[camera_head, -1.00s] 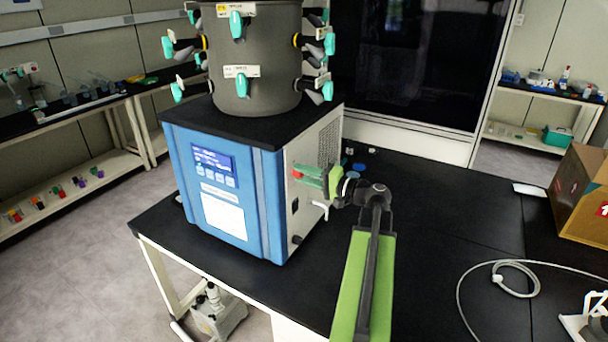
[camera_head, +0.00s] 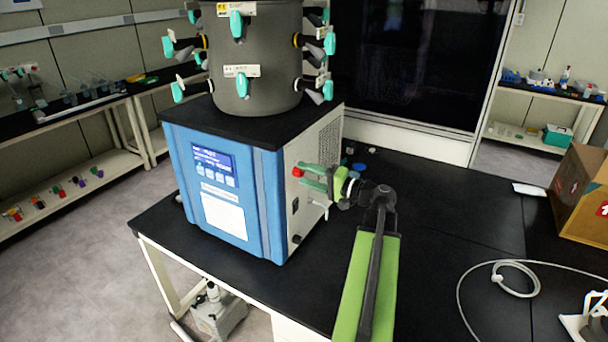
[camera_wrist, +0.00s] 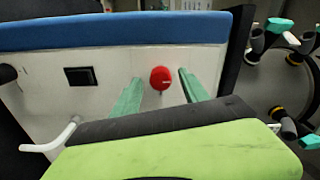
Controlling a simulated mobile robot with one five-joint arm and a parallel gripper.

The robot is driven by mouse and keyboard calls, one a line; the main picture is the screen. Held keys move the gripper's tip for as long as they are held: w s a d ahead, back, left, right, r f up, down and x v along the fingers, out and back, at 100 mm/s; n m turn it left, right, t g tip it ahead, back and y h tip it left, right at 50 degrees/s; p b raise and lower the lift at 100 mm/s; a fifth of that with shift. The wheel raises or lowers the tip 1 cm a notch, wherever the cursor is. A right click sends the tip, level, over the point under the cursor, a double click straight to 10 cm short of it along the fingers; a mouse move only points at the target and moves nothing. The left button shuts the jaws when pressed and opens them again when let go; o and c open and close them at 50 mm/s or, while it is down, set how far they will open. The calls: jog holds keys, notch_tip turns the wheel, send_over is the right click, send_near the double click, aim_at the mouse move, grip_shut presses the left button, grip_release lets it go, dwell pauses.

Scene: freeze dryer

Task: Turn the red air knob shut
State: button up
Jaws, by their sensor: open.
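The red air knob (camera_wrist: 160,78) sits on the white side panel of the freeze dryer (camera_head: 222,190). It also shows in the head view (camera_head: 297,172), just left of the fingertips. My gripper (camera_wrist: 158,83) is open, its two green fingers pointing at the panel. In the wrist view the knob appears between the fingers, nearer the right one, with a gap on each side. A light mark shows on the knob's face. In the head view my gripper (camera_head: 301,174) is at the dryer's right side. I cannot tell how far the tips are from the panel.
A black switch (camera_wrist: 80,76) and a white bent spout (camera_wrist: 50,140) are on the same panel, left of the knob in the wrist view. A cardboard box (camera_head: 583,195) and a cable (camera_head: 515,280) lie to the right. The black bench top between is mostly clear.

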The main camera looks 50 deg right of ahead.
jog(key=v, duration=1.6)
jog(key=w+a+f+n+g+y, duration=0.2)
jog(key=w+a+f+g, duration=0.3)
jog(key=w+a, duration=0.4)
jog(key=w+a+f+n+g+y, duration=0.1)
jog(key=w+a+f+n+g, duration=0.15)
jog(key=w+a+f, duration=0.65)
jog(key=a+f+n+g+h, duration=0.2)
jog(key=a+f+g, duration=0.1)
jog(key=a, duration=0.7)
jog(key=a+f+n+g+h, duration=0.3)
jog(key=a, duration=0.8)
jog(key=a+f+n+g+h, duration=0.2)
jog(key=a+f+n+g, duration=0.1)
jog(key=a, duration=0.8)
jog(key=shift+w+f+g, duration=0.4)
jog(key=shift+f+g, duration=0.05)
jog(key=shift+c, duration=0.4)
